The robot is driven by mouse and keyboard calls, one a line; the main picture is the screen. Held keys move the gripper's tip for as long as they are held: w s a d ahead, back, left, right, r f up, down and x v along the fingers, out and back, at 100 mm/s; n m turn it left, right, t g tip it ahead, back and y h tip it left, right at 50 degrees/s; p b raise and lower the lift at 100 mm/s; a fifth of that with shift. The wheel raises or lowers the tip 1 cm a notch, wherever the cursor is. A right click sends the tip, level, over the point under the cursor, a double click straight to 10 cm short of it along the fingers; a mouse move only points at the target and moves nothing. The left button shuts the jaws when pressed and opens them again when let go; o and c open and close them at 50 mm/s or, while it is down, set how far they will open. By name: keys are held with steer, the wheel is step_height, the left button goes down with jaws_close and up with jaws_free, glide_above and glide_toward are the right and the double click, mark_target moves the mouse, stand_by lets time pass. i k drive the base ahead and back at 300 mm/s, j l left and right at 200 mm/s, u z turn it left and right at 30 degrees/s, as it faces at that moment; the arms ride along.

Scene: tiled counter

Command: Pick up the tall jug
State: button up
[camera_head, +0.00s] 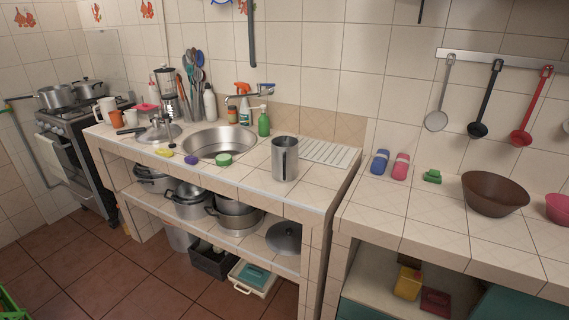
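The tall jug (284,159) looks like a plain grey metal cylinder with a dark vertical handle on the side facing me. It stands upright on the tiled counter (255,182), near the front edge, right of the sink and just in front of the ribbed drainboard. Nothing touches it that I can see. My gripper and arm are not in this view, so whether the gripper is open or shut does not show.
A gap separates this counter from the right one, which bears a brown bowl (494,195) and blue and pink items. Pots fill the lower shelf; ladles hang on the wall.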

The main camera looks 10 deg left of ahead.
mark_target(284, 148)
steer(key=i+j+u, duration=0.25)
steer(key=u, duration=0.2)
steer(key=i+j+u, duration=0.1)
steer(key=i+u, duration=0.75)
